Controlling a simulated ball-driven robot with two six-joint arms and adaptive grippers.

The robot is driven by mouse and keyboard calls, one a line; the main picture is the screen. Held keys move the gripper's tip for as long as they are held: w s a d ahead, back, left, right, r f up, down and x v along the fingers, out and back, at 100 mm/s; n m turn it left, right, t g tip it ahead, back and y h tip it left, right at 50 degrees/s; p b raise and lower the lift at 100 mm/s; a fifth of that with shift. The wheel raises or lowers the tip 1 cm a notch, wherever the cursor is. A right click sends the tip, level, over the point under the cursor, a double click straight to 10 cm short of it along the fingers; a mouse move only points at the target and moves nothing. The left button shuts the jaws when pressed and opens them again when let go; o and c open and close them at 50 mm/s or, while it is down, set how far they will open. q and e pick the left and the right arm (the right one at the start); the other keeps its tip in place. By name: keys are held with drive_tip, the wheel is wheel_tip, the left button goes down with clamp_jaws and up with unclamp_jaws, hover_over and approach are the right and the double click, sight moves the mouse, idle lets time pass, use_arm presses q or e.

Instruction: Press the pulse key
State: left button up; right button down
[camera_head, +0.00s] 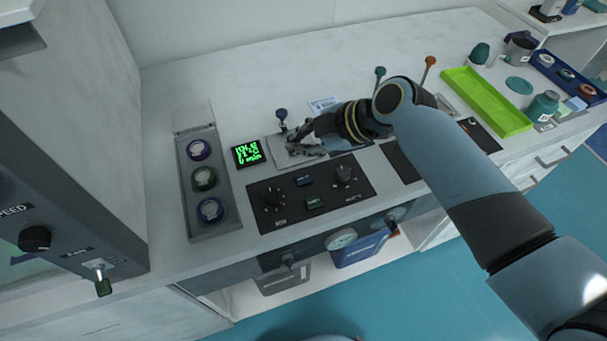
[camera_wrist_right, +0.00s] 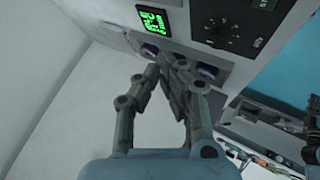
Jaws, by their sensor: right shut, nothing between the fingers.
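My right gripper (camera_head: 303,149) is shut and empty, behind the panel and to the right of the green-lit display (camera_head: 248,152). It also shows in the right wrist view (camera_wrist_right: 180,72), fingers together, with the display (camera_wrist_right: 152,22) and part of the panel beyond. My left gripper is not in view.
A grey rack (camera_head: 187,222) of round-topped items stands left of the display. Upright ball-topped levers (camera_head: 281,114) rise behind. A lime tray (camera_head: 487,100) lies to the right.

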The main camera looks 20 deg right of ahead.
drive_tip(key=shift+f, duration=0.1)
drive_tip(key=b, duration=0.7)
hover_over(302, 180)
wheel_tip(302, 180, down, 8)
drive_tip(key=shift+r, duration=0.15)
drive_tip(key=shift+f, duration=0.5)
idle(0.5)
drive_tip(key=shift+f+b, duration=0.4)
drive_tip(key=shift+b, duration=0.25)
drive_tip(key=shift+s+f+b, duration=0.1)
drive_tip(key=shift+f+b, duration=0.3)
idle(0.3)
drive_tip(key=shift+r, duration=0.15)
drive_tip(key=shift+r+p, duration=0.7)
drive_tip(key=shift+r, duration=0.1)
